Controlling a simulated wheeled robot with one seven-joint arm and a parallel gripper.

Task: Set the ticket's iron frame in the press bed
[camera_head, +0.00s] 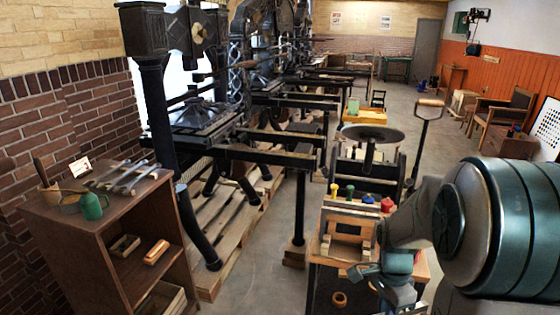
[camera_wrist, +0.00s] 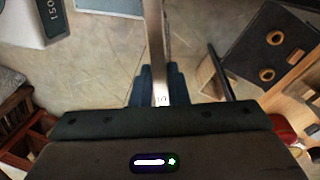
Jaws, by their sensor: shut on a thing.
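My gripper (camera_wrist: 156,88) is shut on a pale grey metal bar (camera_wrist: 155,45), which seems to be part of an iron frame. The bar runs up out of the wrist view, with a small mark near the fingers that I cannot read surely. In the head view my gripper (camera_head: 384,278) is low at the right, above or beside a wooden bench; the held piece is not clear there. A small ticket card (camera_head: 80,167) stands on the brown cabinet, its text unreadable. Several grey metal pieces (camera_head: 122,178) lie beside it. The nearest black press has its bed (camera_head: 205,117) at left centre.
The brown cabinet (camera_head: 105,222) stands at the front left. Coloured-knobbed tools (camera_head: 350,190) stand on the bench (camera_head: 322,275) by my gripper. A round black disc on a stand (camera_head: 373,134) is behind it. Open floor (camera_head: 282,235) lies between bench and press.

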